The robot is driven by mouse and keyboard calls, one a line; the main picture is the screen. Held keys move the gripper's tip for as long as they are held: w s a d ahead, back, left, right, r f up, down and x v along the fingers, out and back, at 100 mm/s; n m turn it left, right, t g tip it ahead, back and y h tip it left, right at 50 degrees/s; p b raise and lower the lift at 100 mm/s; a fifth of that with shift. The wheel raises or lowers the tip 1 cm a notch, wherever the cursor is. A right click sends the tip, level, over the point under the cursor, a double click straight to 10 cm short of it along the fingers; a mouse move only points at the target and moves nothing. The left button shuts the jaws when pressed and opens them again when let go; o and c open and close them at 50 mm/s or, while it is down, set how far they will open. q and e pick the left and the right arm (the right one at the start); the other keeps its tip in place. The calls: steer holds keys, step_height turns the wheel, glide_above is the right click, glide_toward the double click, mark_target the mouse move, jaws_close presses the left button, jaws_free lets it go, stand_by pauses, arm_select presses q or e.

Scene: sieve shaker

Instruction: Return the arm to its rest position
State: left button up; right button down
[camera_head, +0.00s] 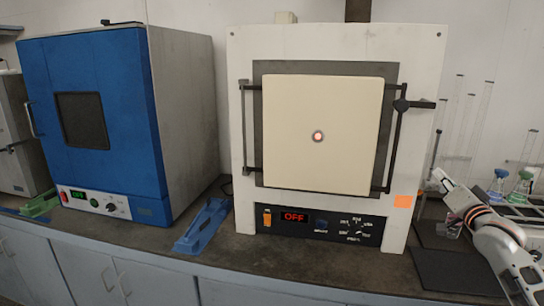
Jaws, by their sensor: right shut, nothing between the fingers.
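My right arm comes in from the lower right, white with dark and orange bands. My right gripper (440,180) is at the right of the beige furnace (238,120), shut and empty, above the dark bench top. It is apart from the furnace handle (420,104). My left arm and left gripper are not in view.
The furnace door (320,150) is closed and its display reads OFF. A blue oven (130,110) stands at the left. A blue holder (203,224) lies between them. Glassware, including a green flask (522,184), is behind my right arm. A dark mat (455,272) lies at the front right.

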mark_target(412, 295)
steer(key=s+a+f+n+g+y, duration=0.1)
steer(key=s+a+f+n, duration=0.2)
steer(key=f, duration=0.7)
steer(key=s+a+f+n+g+y, duration=0.1)
steer(key=s+a+f+n+g, duration=0.1)
steer(key=s+f, duration=0.4)
steer(key=s+a+f+n+g+y, duration=0.1)
steer(key=s+a+f+n, duration=0.3)
steer(key=f, duration=1)
steer(key=shift+s+a+f+n+g, duration=0.15)
steer(key=shift+s+a+g, duration=0.1)
steer(key=shift+a, duration=0.2)
steer(key=shift+s+a+r+n+g, duration=0.1)
steer(key=shift+s+a+n+g, duration=0.1)
steer(key=shift+a, duration=0.25)
steer(key=s+a+f+n+g+y, duration=0.1)
steer(key=s+a+f+n+g, duration=0.2)
steer(key=s+f, duration=0.45)
steer(key=s+a+f+n, duration=0.2)
steer(key=s+a+f, duration=0.3)
steer(key=s, duration=0.5)
steer(key=s+a+f+n+g+y, duration=0.1)
steer(key=s+a+f+n+g, duration=0.15)
steer(key=s+f, duration=0.5)
steer(key=a+r+m+t, duration=0.1)
steer(key=a+m, duration=0.3)
steer(key=a, duration=0.8)
steer(key=shift+s+a+r+m+t, duration=0.3)
steer(key=shift+a+r+m+t, duration=0.1)
steer(key=shift+r, duration=0.45)
